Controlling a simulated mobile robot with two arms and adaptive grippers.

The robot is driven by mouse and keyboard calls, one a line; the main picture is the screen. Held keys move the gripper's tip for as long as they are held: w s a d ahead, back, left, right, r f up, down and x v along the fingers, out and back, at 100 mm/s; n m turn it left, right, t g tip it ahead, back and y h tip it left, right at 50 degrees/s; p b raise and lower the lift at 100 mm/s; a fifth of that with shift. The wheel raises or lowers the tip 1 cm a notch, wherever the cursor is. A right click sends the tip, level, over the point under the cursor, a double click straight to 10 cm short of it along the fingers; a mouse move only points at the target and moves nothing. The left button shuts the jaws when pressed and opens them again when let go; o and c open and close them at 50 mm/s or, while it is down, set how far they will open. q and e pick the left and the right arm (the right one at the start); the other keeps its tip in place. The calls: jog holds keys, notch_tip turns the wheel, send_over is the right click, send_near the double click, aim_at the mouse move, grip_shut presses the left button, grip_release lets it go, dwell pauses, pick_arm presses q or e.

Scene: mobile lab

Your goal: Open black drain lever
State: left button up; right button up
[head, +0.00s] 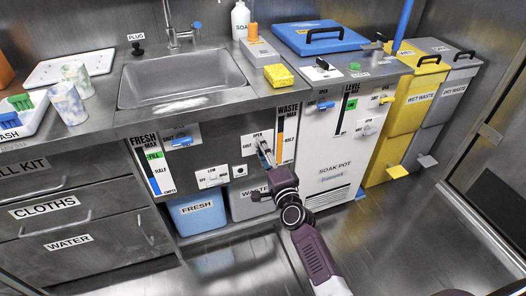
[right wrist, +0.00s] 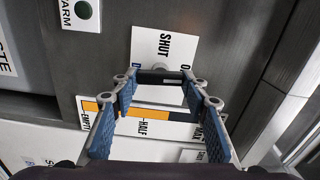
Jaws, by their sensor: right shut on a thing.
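My right gripper (head: 265,150) reaches the front panel below the sink, at the white OPEN/SHUT label (head: 248,144) beside the WASTE gauge. In the right wrist view, its blue-padded fingers (right wrist: 160,84) stand on either side of the black drain lever (right wrist: 160,77), a short dark bar in front of the SHUT label (right wrist: 160,45). The gripper is shut on this lever, which spans between the fingertips. The lever's grey pivot shows just behind it. In the head view the gripper hides most of the lever. My left gripper is not in view.
The WASTE gauge (head: 286,130) is close to the right of the gripper. A FRESH bin (head: 196,214) and a grey WASTE bin (head: 250,204) stand below. A soak pot cabinet (head: 333,155) and yellow bin (head: 414,101) are to the right. The floor in front is clear.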

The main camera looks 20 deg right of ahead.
dwell(0.3)
jog(key=o, duration=1.2)
jog(key=shift+c, duration=0.2)
jog(key=s, duration=1.2)
jog(key=shift+d, duration=0.25)
